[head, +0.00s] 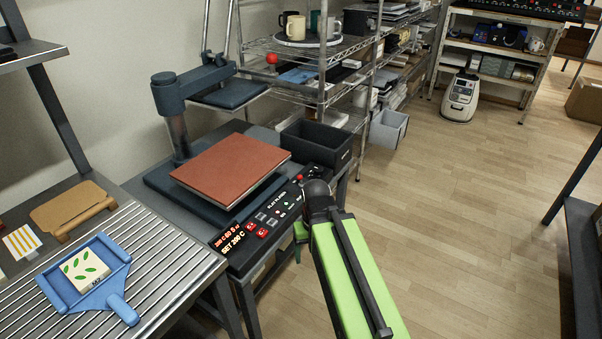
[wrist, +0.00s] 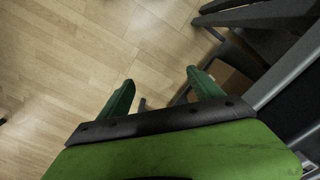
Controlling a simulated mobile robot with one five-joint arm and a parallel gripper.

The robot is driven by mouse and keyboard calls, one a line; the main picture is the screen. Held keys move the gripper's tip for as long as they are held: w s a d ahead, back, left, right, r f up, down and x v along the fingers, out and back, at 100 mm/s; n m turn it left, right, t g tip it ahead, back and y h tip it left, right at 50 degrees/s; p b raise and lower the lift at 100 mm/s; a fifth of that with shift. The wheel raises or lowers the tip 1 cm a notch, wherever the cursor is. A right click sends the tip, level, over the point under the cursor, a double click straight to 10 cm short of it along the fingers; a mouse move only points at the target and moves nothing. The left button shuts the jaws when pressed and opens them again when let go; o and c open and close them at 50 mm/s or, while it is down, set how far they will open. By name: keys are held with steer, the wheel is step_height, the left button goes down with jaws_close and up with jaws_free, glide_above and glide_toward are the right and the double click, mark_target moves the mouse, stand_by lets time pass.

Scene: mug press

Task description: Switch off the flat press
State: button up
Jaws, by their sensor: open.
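The flat press (head: 178,125) stands on a dark bench in the head view.
A blue tray (head: 65,295) with a leaf-patterned block sits on the ribbed table at left, near a tan board (head: 72,210). A black bin (head: 315,143) stands beyond the panel. Wire shelves with mugs stand behind. The wooden floor at right is mostly clear.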

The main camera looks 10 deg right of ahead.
step_height(320, 180, up, 25)
steer(key=p, duration=2.4)
steer(key=shift+r, duration=0.15)
steer(key=c, duration=1.4)
step_height(320, 180, up, 16)
steer(key=p, duration=1.5)
steer(key=shift+p, duration=0.4)
jaws_close()
steer(key=shift+f+b, duration=0.3)
steer(key=shift+f, duration=0.2)
steer(key=shift+d, duration=0.1)
